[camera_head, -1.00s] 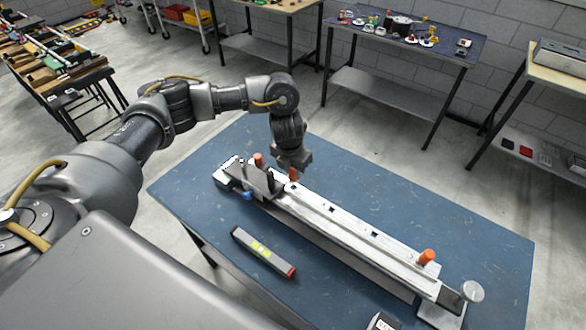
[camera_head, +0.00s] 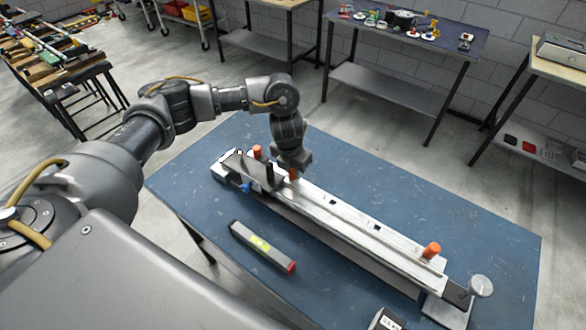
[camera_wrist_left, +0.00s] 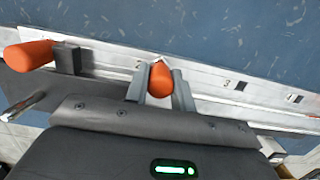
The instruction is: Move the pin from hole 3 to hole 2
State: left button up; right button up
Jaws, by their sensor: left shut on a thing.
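A long metal rail fixture (camera_head: 345,222) lies across the blue table, with square holes along its top. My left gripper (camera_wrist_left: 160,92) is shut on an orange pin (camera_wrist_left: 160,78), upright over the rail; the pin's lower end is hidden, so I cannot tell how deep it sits. In the left wrist view an empty hole (camera_wrist_left: 241,86) beside a mark like 3 is just right of the gripper, and another empty hole (camera_wrist_left: 299,98) is further right. In the head view the gripper (camera_head: 292,170) is near the rail's left part. My right gripper is not in view.
Another orange pin (camera_head: 257,152) stands at the rail's left end, near a dark block. A third orange pin (camera_head: 432,249) is at the right end, near a round knob (camera_head: 480,286). A grey bar with a red end (camera_head: 262,246) lies in front.

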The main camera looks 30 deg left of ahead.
aim_at(290, 181)
pick_arm(q)
jog(key=o, duration=1)
jog(key=shift+o, duration=0.2)
jog(key=shift+r, duration=0.6)
notch_tip(290, 181, up, 10)
jog(key=s, duration=0.1)
jog(key=shift+s+f, duration=0.2)
jog(key=shift+s, duration=0.1)
jog(key=shift+a, duration=0.1)
